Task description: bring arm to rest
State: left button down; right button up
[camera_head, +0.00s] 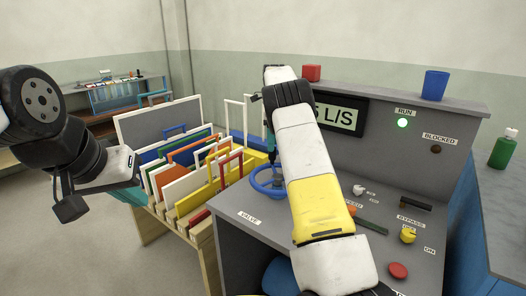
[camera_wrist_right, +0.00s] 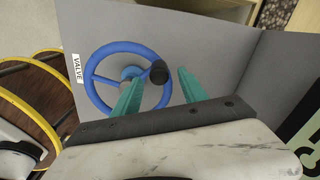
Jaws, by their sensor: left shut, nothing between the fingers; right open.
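My left gripper (camera_head: 132,172) is at the left of the head view, in front of the rack of panels, shut and holding nothing; its fingers are hard to make out. My right gripper is open, with its two teal fingers (camera_wrist_right: 158,90) apart in the right wrist view. The blue valve wheel (camera_wrist_right: 94,102) lies just past these fingers. Its black knob (camera_wrist_right: 158,72) shows between the fingertips; I cannot tell whether they touch it. In the head view my right arm partly covers the valve wheel (camera_head: 257,185).
The rack (camera_head: 203,240) of coloured panels stands left of the grey console (camera_head: 262,215). A red block (camera_head: 311,73) and blue cup (camera_head: 435,85) stand on top. A green bottle (camera_head: 502,150) is at right.

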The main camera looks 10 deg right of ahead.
jog(key=shift+r, duration=0.9)
